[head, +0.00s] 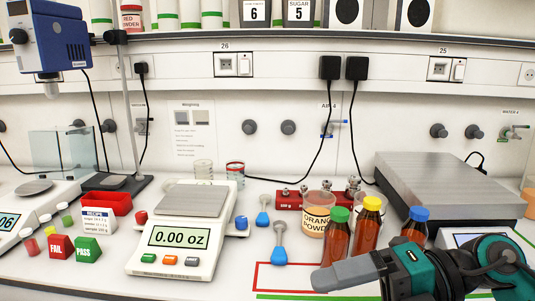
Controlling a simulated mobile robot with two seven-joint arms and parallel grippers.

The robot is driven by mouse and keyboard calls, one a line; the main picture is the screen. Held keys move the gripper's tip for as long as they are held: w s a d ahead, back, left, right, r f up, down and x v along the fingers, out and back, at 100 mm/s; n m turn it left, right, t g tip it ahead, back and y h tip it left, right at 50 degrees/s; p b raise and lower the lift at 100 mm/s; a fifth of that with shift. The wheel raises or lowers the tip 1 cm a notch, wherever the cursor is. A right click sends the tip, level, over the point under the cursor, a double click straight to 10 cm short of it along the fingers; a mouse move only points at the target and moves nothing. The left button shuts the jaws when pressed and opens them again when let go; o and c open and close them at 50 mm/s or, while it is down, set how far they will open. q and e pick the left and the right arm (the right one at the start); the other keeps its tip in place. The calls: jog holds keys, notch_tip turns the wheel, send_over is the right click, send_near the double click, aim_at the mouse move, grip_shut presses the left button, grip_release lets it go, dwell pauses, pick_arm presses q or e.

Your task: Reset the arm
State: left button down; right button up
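My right gripper (345,273) shows at the lower right of the head view, on an arm that comes in from the right. It points left, in front of several brown bottles. Its fingers appear as one grey block from this side, so I cannot tell whether they are apart. No object shows in it. My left gripper is out of view.
Close behind my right gripper stand brown bottles with green (337,238), yellow (367,225) and blue (415,227) caps. An orange powder beaker (318,216), blue scoops (279,247) and a scale (174,262) reading 0.00 oz stand left.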

jog(key=w+d+f+m+t+y, duration=0.1)
jog(key=w+m+t+y, duration=0.15)
jog(key=m+t, duration=0.4)
jog(key=w+f+m+t+y, duration=0.1)
jog(key=w+m+t, duration=0.3)
jog(key=m+t, duration=0.25)
jog(key=w+d+f+m+t+h, duration=0.1)
jog(key=d+f+m+t+h, duration=0.35)
jog(key=f+m+h, duration=0.65)
jog(key=s+f+m+g+h, duration=0.2)
jog(key=s+f+m+g, duration=0.1)
jog(key=f, duration=0.7)
jog(key=s+d+f+m+g+h, duration=0.1)
jog(key=s+f+m+g+h, duration=0.2)
jog(key=s+f, duration=0.5)
notch_tip(320, 180, down, 2)
jog(key=m+g, duration=0.1)
jog(key=m, duration=0.1)
jog(key=shift+d+m, duration=0.15)
jog(key=shift+m, duration=0.25)
